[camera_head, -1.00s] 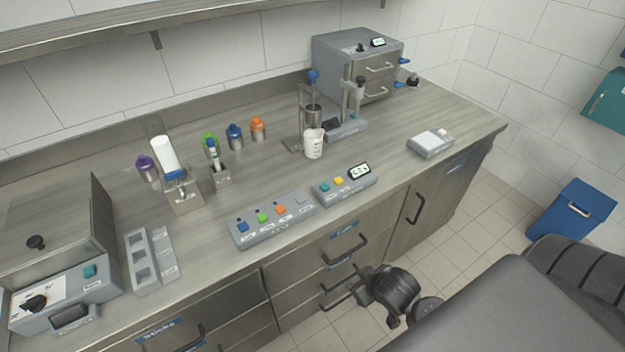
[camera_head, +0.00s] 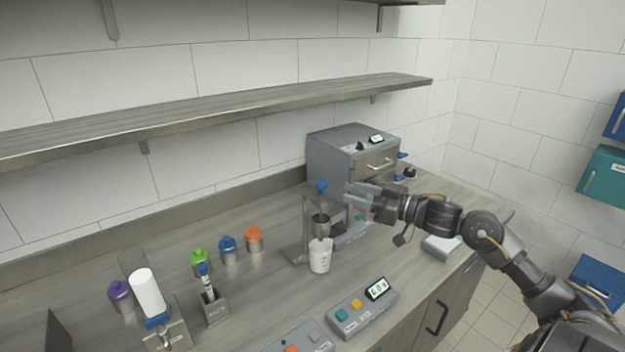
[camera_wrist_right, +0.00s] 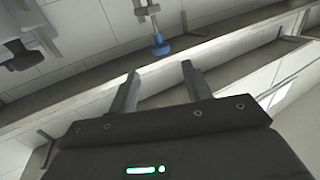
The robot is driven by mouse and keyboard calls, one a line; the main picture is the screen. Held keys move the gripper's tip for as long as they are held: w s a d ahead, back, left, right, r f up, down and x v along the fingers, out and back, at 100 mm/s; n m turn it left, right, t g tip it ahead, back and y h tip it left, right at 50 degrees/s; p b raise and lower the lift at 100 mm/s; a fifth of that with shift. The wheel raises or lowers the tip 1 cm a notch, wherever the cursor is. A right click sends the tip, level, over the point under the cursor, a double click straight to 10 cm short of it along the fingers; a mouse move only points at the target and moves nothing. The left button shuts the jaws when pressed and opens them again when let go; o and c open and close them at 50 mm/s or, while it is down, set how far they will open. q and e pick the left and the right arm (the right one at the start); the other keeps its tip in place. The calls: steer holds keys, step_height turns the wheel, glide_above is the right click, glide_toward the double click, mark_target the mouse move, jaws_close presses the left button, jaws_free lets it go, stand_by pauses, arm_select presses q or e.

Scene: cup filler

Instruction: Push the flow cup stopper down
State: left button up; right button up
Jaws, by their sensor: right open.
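The flow cup stopper has a blue knob (camera_head: 321,187) on a thin rod, upright above the metal flow cup (camera_head: 320,221) on its stand (camera_head: 305,238). A white beaker (camera_head: 320,256) stands below the cup. My right gripper (camera_head: 352,195) is open and empty, reaching in from the right, at about the knob's height and apart from it. In the right wrist view, which looks upside down, the blue knob (camera_wrist_right: 160,47) shows beyond the open fingers (camera_wrist_right: 158,88), roughly in line with the gap. My left gripper is not in view.
A shelf (camera_head: 230,108) runs along the wall. A button box with display (camera_head: 360,314) is in front of the beaker. Colored-lid jars, including an orange one (camera_head: 254,238), stand to the left.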

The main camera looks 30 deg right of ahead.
mark_target(322, 182)
steer(key=p+x, duration=0.3)
steer(key=x, duration=0.6)
steer(key=shift+w+a+r, duration=0.15)
steer(key=shift+w+a, duration=0.25)
steer(key=shift+w, duration=0.1)
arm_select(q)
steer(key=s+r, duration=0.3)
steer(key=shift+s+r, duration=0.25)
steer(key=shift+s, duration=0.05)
arm_select(e)
steer(key=shift+c, duration=0.4)
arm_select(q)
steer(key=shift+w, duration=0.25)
arm_select(e)
jaws_close()
